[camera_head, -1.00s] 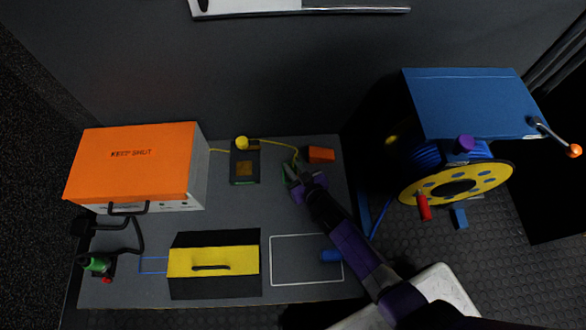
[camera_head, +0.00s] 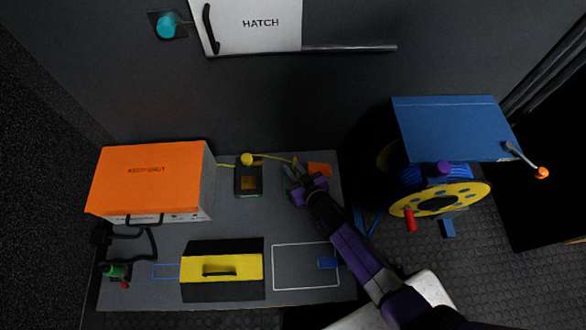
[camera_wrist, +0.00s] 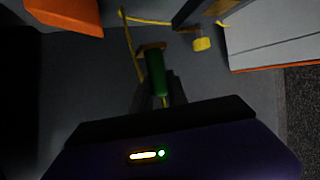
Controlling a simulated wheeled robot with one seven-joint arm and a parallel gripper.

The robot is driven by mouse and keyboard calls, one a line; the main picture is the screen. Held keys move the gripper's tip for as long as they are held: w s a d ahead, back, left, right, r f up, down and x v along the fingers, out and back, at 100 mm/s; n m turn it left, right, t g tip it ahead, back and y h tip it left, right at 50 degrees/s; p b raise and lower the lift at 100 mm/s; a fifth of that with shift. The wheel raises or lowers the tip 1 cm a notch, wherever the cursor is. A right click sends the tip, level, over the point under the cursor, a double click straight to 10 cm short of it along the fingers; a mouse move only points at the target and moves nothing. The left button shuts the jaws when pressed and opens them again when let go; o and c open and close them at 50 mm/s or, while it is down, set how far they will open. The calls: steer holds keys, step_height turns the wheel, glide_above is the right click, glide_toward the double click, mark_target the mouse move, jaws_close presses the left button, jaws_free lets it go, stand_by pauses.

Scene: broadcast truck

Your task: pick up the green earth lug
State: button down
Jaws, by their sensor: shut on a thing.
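The green earth lug (camera_wrist: 156,72) shows in the wrist view as a green cylinder with a brownish-yellow piece at its far end. A yellow cable (camera_wrist: 130,40) runs beside it. My gripper (camera_wrist: 158,92) is shut on the green lug. In the head view my gripper (camera_head: 297,192) is at the back right of the table, and a bit of green shows at its fingers. The fingers hide much of the lug there. I cannot tell whether it is clear of the table.
An orange block (camera_head: 319,170) sits just behind my gripper. A dark box (camera_head: 248,180) with a yellow knob stands to the left. A cable reel (camera_head: 440,200) stands right.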

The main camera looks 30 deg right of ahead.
mark_target(293, 167)
step_height(293, 167, up, 10)
steer(key=p, duration=0.8)
